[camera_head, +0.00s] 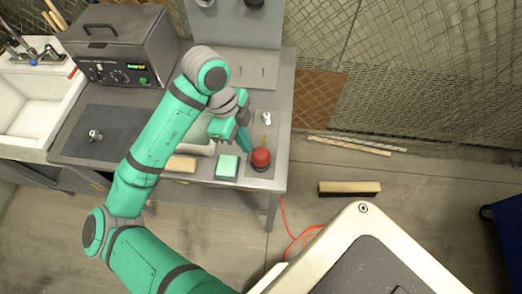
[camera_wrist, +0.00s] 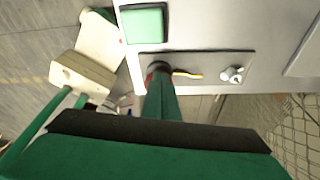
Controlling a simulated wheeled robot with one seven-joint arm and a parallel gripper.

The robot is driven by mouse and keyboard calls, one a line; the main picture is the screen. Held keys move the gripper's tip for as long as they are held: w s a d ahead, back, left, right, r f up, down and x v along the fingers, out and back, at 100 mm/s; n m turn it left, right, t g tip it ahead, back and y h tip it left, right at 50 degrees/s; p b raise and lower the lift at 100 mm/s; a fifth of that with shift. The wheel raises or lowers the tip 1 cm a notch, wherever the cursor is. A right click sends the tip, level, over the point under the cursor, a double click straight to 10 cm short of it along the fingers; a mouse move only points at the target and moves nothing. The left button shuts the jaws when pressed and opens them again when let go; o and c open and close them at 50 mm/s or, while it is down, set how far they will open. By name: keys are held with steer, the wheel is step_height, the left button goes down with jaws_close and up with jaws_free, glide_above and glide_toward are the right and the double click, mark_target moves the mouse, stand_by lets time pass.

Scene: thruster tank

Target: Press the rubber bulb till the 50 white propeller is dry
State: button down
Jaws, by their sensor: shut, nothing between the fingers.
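The red rubber bulb (camera_head: 261,158) sits on a grey plate (camera_head: 259,172) at the right front of the bench, with a thin yellow-orange nozzle (camera_wrist: 187,74) pointing at a small white propeller (camera_wrist: 233,74). That propeller (camera_head: 267,118) stands on the same plate, behind the bulb in the head view. My gripper (camera_head: 247,148) is shut and empty, its fingers slanting down to the bulb's left side. In the wrist view the fingers (camera_wrist: 162,85) cover most of the bulb (camera_wrist: 157,67). Whether they touch it I cannot tell. Any water on the propeller is too small to see.
Another small metallic part (camera_head: 95,135) rests on a dark mat. A grey machine with a lit display (camera_head: 125,45) and a sink (camera_head: 30,105) stand left.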

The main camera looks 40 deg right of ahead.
steer(key=v, duration=1.1)
stand_by(0.6)
